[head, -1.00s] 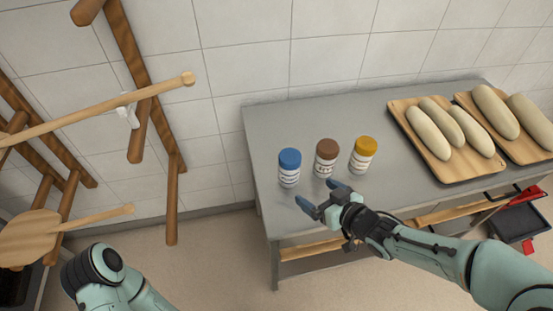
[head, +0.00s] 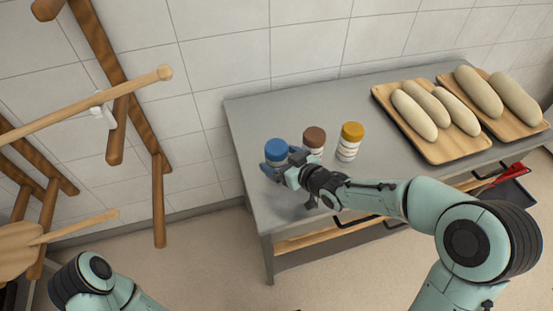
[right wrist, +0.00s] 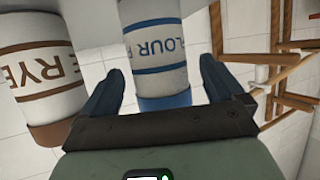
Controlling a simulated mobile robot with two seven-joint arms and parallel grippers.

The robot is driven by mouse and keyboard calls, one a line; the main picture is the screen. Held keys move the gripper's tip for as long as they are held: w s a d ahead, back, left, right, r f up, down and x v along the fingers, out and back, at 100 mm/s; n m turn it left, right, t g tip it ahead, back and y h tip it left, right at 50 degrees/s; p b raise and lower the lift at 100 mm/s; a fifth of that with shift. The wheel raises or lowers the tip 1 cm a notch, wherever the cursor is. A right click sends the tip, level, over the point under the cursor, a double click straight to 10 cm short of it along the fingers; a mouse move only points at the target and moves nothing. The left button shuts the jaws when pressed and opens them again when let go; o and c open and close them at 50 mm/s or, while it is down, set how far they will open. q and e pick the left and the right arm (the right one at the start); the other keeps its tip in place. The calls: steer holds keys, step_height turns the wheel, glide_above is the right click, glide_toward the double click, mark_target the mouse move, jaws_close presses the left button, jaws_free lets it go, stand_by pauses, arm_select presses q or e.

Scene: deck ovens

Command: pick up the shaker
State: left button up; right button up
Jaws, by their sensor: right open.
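Three shakers stand upright in a row on the grey metal table (head: 245,125). The blue-capped shaker (head: 276,150) is at the left, the brown-capped one (head: 314,138) in the middle, and the yellow-capped one (head: 350,143) at the right. My right gripper (head: 283,163) is open at the blue-capped shaker and hides its lower part. In the right wrist view, this shaker (right wrist: 160,55), lettered "FLOUR", lies between the two open fingers (right wrist: 158,88). I see a gap beside the right finger. The brown-banded shaker (right wrist: 38,75), reading "RYE", is beside the left finger.
Two wooden boards (head: 440,153) with long pale dough loaves (head: 413,115) lie on the table's right part. A wooden rack with peels (head: 160,200) stands at the left by the tiled wall. The table's front left corner is clear.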

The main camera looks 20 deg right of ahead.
steer(key=shift+x, duration=1.15)
steer(key=c, duration=1)
steer(key=shift+r, duration=0.1)
steer(key=shift+c, duration=1)
